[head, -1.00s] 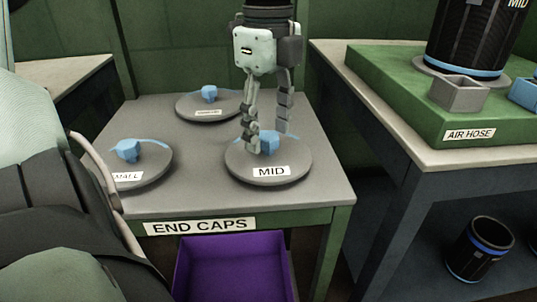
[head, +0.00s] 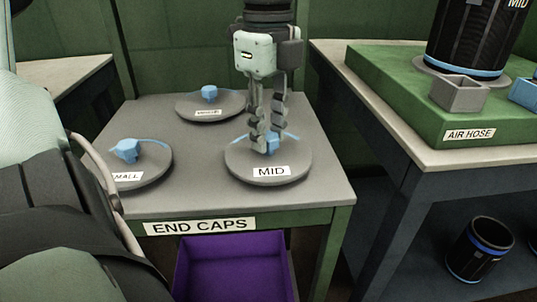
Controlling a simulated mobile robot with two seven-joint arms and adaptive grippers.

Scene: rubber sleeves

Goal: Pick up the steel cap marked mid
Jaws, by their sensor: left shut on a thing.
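The steel cap marked MID (head: 240,168) is a grey disc with a blue knob (head: 273,144) on top and a white label on its front edge. It lies flat on the grey end-caps table (head: 205,200). My left gripper (head: 266,145) comes down from above, upright, and is shut on the blue knob. Its fingers hide part of the knob. The cap appears to rest on the tabletop. My right gripper is out of view.
A second cap (head: 145,168), its label partly cut off, lies at the left, and a third (head: 195,107) at the back. A purple bin (head: 232,268) sits below the front edge. The air hose table (head: 410,150) stands at right, with a green board, a black cylinder and a grey square container.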

